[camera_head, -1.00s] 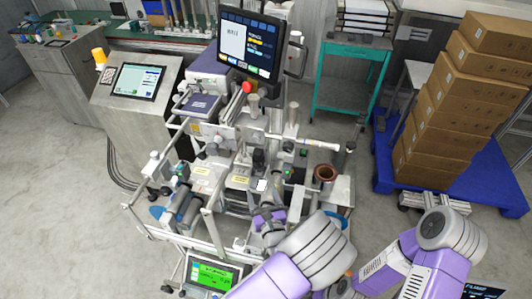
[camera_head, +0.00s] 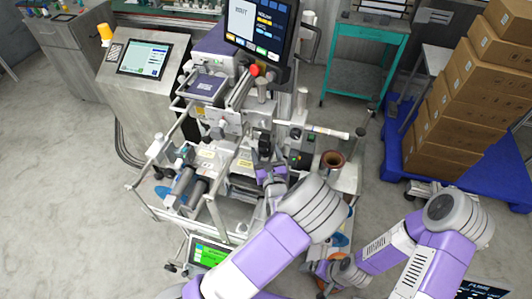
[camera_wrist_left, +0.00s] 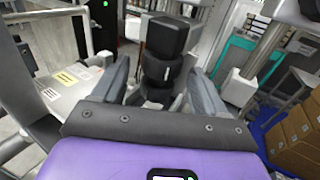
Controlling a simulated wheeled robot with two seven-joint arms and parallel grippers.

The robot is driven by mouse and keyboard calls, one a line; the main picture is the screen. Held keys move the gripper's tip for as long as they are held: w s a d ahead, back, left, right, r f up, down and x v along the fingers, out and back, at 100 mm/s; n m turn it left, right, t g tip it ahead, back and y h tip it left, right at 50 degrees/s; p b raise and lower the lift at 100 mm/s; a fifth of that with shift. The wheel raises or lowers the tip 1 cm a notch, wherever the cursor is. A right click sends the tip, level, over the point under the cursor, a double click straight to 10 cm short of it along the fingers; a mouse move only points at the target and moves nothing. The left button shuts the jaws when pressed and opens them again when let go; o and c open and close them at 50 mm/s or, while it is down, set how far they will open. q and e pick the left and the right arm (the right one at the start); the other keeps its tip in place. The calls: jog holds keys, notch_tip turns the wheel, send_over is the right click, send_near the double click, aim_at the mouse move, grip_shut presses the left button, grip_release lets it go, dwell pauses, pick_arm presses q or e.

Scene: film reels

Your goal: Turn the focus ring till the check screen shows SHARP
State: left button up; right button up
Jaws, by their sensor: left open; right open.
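The focus ring (camera_wrist_left: 160,71) is a dark ribbed ring with a white mark, on a black lens body with a square block on top. In the head view the small black lens (camera_head: 264,145) stands mid-machine. My left gripper (camera_wrist_left: 164,88) is open, with its fingers on either side of the lens and gaps visible. It also shows in the head view (camera_head: 268,170), just below the lens.
A small green screen (camera_head: 210,252) sits at the machine's lower front. A brown cup-like roll (camera_head: 333,159) stands right of the lens. A panel screen (camera_head: 145,59) is at left. Stacked cartons (camera_head: 470,90) on a blue pallet (camera_head: 393,165) stand at right. The floor at left is clear.

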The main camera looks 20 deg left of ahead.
pick_arm(q)
jog(key=shift+c, duration=0.5)
jog(key=c, duration=1)
jog(key=shift+s+a+r+m+t+h+p, duration=0.15)
jog(key=shift+m+t+h+p, duration=0.15)
jog(key=shift+m+h, duration=0.4)
jog(key=shift+w+a+f+m+t+h+p, duration=0.1)
jog(key=shift+a+m+t+h+p, duration=0.25)
jog(key=shift+h, duration=0.55)
jog(key=shift+s+r+m+t+h+p, duration=0.15)
jog(key=shift+m+h+p, duration=0.35)
jog(key=shift+h, duration=0.3)
jog(key=m+h+p, duration=0.1)
jog(key=p, duration=0.1)
jog(key=m+h+p, duration=0.1)
jog(key=p, duration=0.1)
jog(key=shift+w+a+r+h, duration=0.1)
jog(key=shift+w+r+h, duration=0.05)
jog(key=shift+h, duration=0.25)
jog(key=shift+h+p, duration=0.3)
jog(key=shift+p, duration=0.45)
jog(key=shift+f, duration=0.2)
jog(key=o, duration=1.1)
jog(key=shift+f, duration=0.1)
